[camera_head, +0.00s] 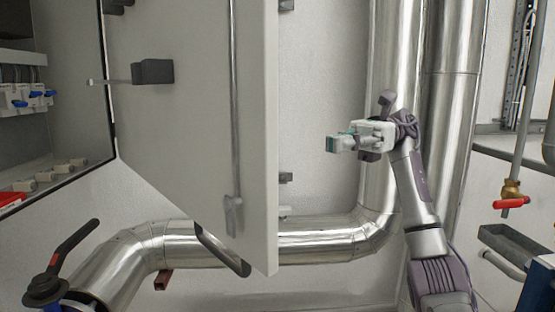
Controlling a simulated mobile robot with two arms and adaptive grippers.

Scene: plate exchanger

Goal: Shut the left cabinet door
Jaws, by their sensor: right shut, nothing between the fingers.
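The left cabinet door (190,120) is a large pale grey panel that stands wide open, its inner side facing me. A dark block with a thin latch bar (152,71) sits on its inner face, and a long metal rod (236,110) runs down near its free edge. The open cabinet (60,110) shows at the left. My right gripper (332,144) is shut and empty, in the clear space to the right of the door's edge, apart from it. My left gripper is not in view.
Thick silver pipes (395,60) run down behind my right arm and along the bottom. A valve with a black handle (62,262) stands at lower left. A red-handled valve (510,203) is at far right. Blue-switched breakers (30,98) sit inside the cabinet.

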